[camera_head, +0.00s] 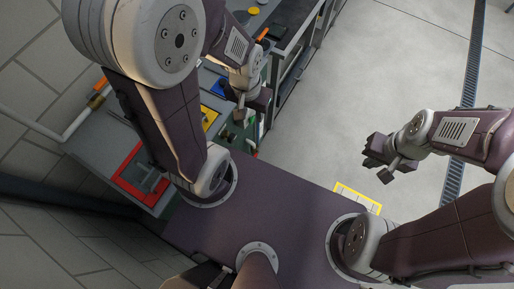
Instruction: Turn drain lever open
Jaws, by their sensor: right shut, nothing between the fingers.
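An orange lever handle (101,84) sits on a brass valve (97,98) on the white pipe (76,124) by the wall at the left. I cannot tell whether this is the drain lever. A second small orange piece (262,34) shows at the top by the bench. My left gripper (250,106) hangs over the bench's right edge, well to the right of the brass valve and apart from it; whether its fingers are open is unclear. My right gripper (376,154) is shut and empty over the open floor. My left arm hides part of the bench.
The grey bench carries a red-framed area (124,173), a yellow-framed area (209,117) and a blue item (218,86). A dark-framed rack (291,62) stands at the top. The grey floor (400,70) is clear, with a drain grate (470,75) and a yellow marking (359,195).

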